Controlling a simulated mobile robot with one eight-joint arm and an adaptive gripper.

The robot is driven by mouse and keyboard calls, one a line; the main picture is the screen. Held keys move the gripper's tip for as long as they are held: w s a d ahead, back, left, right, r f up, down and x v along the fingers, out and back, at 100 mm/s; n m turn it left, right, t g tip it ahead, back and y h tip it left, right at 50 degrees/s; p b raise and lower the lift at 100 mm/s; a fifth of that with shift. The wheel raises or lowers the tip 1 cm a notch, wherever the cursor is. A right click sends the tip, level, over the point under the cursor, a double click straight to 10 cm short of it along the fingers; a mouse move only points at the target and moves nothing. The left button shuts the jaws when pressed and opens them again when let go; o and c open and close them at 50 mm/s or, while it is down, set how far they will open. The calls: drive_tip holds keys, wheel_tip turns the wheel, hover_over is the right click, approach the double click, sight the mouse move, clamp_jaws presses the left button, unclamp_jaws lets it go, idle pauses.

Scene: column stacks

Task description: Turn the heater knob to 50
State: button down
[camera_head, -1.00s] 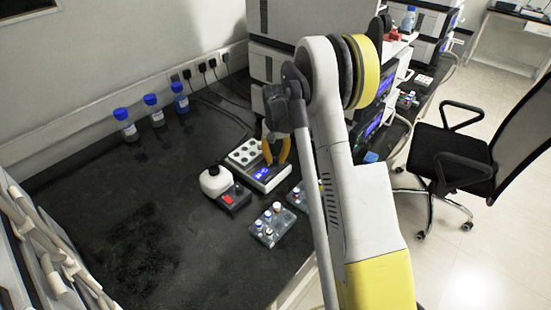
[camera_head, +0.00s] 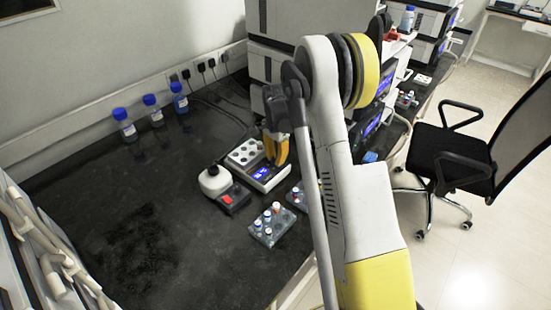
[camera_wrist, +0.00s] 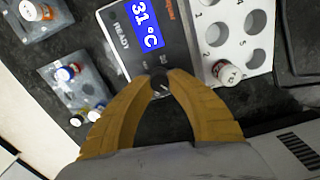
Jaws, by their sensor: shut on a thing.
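The heater (camera_head: 270,186) is a pale box with a blue display and a block of round wells, on the dark bench. In the wrist view, the heater panel (camera_wrist: 118,38) has a blue display (camera_wrist: 147,24) reading 31 °C, with the word READY beside it. The small dark heater knob (camera_wrist: 161,90) sits between my fingertips, partly covered by them. My gripper (camera_wrist: 161,80) has yellow-orange fingers shut on the knob. In the head view my gripper (camera_head: 277,160) is over the heater's right end and hides the knob.
A capped vial (camera_wrist: 227,72) stands in a heater well. A vial rack (camera_head: 268,231) is in front, and a small device with a red switch (camera_head: 227,199) stands to the left. Blue-capped bottles (camera_head: 152,110) stand along the wall.

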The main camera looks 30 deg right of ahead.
sight(276, 158)
drive_tip(key=shift+m, duration=0.6)
drive_tip(key=c, duration=1.2)
unclamp_jaws()
drive_tip(key=shift+c, duration=0.2)
wheel_tip(276, 158, up, 12)
